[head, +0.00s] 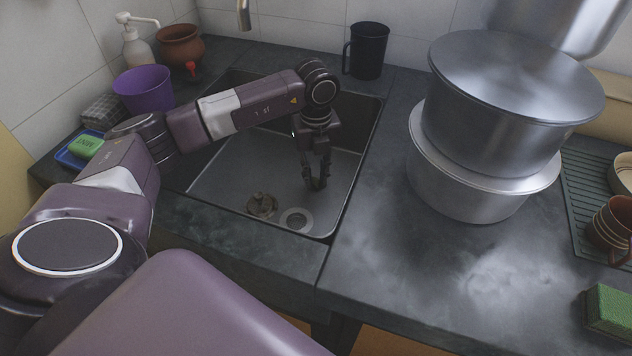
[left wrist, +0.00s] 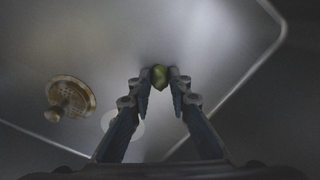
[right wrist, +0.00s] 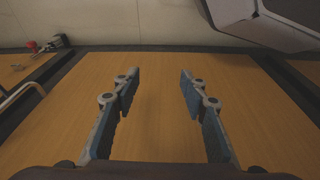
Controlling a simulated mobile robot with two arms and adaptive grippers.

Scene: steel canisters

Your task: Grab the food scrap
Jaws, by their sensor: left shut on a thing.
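The food scrap (left wrist: 159,77) is a small green piece in the left wrist view. It sits between the two fingertips of my left gripper (left wrist: 160,84), which is shut on it. In the head view my left gripper (head: 316,182) points down inside the sink (head: 225,178), over its right front part. The scrap is mostly hidden by the fingers there. My right gripper (right wrist: 158,78) shows only in the right wrist view. It is open and empty, above a wooden surface.
A brown strainer plug (head: 262,205) and the round drain (head: 297,219) lie on the sink floor. Large steel pots (head: 470,180) stand right of the sink. A purple bucket (head: 143,90) and a black mug (head: 367,50) stand around it.

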